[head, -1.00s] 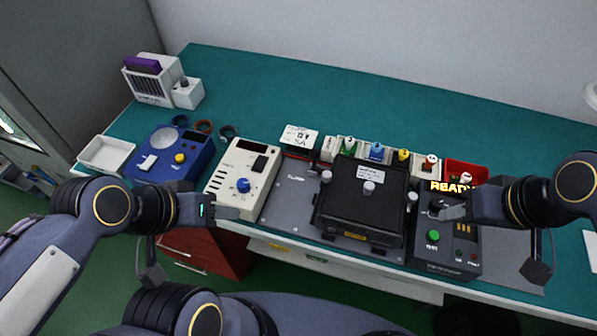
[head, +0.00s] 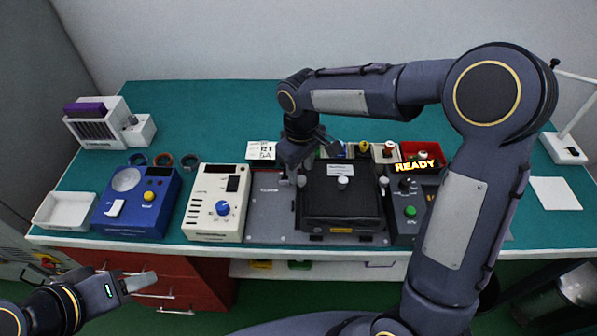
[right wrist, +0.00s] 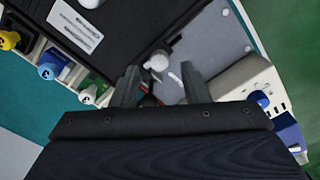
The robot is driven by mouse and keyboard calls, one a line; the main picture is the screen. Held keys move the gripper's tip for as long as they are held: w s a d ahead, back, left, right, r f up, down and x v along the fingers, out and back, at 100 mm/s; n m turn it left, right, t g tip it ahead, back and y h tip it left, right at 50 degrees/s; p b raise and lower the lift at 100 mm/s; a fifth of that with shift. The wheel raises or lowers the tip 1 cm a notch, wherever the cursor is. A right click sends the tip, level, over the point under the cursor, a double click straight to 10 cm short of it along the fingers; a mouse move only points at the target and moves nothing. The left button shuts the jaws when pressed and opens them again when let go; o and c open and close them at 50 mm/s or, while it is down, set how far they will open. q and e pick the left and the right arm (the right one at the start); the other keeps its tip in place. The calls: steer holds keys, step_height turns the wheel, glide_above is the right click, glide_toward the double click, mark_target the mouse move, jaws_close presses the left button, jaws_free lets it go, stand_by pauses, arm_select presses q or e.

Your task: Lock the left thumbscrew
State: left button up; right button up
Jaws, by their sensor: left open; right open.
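The black lidded fixture (head: 340,205) sits on a grey plate (head: 268,225) in the middle of the bench. The left thumbscrew (head: 301,181), with a pale knob, stands at its left side, partly covered by my gripper. My right gripper (head: 293,170) is open and points down just over it. In the right wrist view the knob of the left thumbscrew (right wrist: 158,61) shows just beyond and between the open fingertips (right wrist: 160,76); contact cannot be told. My left gripper (head: 138,283) is open and empty, low at the left, in front of the bench.
The right thumbscrew (head: 383,182) stands at the fixture's other side. A dark console (head: 405,225) with a green button is to the right, partly behind my arm. A cream box (head: 212,205) with a blue knob is to the left. Several coloured knobs line the back.

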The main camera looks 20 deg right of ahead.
mark_target(302, 179)
steer(key=shift+f, duration=1.2)
jaws_close()
